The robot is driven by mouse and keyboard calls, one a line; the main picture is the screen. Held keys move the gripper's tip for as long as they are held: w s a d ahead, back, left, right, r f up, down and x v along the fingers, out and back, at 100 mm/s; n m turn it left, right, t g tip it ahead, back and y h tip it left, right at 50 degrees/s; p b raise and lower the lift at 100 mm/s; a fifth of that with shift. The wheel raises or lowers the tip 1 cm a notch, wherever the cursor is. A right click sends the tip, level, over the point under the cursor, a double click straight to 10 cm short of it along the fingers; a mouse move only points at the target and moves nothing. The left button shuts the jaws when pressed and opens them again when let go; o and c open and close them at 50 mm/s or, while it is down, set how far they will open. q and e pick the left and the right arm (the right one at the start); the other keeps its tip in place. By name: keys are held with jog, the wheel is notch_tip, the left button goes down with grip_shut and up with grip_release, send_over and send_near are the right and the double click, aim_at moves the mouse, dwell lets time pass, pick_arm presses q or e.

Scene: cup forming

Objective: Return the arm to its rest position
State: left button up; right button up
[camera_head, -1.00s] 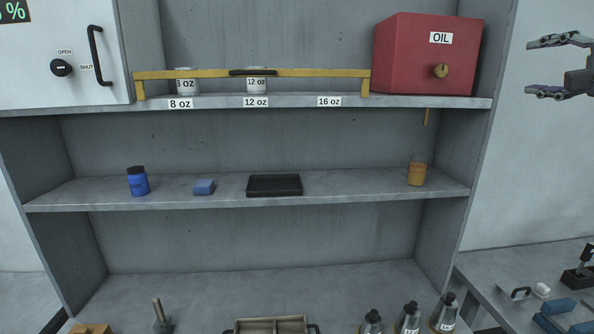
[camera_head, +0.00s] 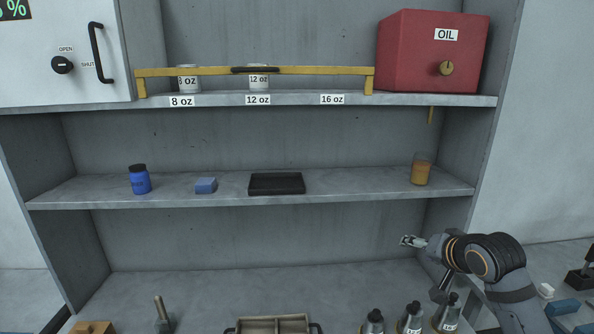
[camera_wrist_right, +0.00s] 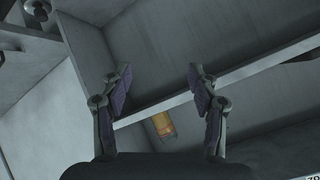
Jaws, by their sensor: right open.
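My right arm comes in at the lower right of the head view, with its gripper (camera_head: 410,241) in front of the lower bay of the shelf unit. In the right wrist view the right gripper (camera_wrist_right: 158,95) is open, its two fingers apart with nothing between the pads. Beyond the fingers, the wrist view shows a shelf edge and the glass of amber liquid (camera_wrist_right: 162,124). That glass also stands at the right end of the middle shelf (camera_head: 420,170). My left gripper is not in view.
The red OIL box (camera_head: 433,52) and yellow rail (camera_head: 320,71) are on the top shelf. A black tray (camera_head: 276,184), blue sponge (camera_head: 206,185) and blue jar (camera_head: 139,180) sit on the middle shelf. Several bottles (camera_head: 411,318) stand below near my right arm.

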jog(key=s+a+f+n+g, duration=0.2)
jog(key=s+f, duration=0.4)
jog(key=f, duration=0.3)
jog(key=s+a+f+n+g, duration=0.1)
jog(key=s+a+f+n, duration=0.15)
jog(key=s+f, duration=0.45)
jog(key=s+a+f+n+g+h, duration=0.1)
jog(key=s+f+g, duration=0.1)
jog(key=s+f, duration=0.5)
jog(key=s+f+n+g+h, duration=0.15)
jog(key=s+f, duration=0.25)
jog(key=s, duration=0.6)
notch_tip(320, 180, down, 26)
jog(key=s+d+g, duration=0.2)
jog(key=s+d+f+m+g, duration=0.1)
jog(key=s+f, duration=1.6)
jog(key=s, duration=0.1)
jog(key=shift+s+d+y+b, duration=0.25)
jog(key=shift+d+y+b, duration=0.05)
jog(key=shift+y+b, duration=0.15)
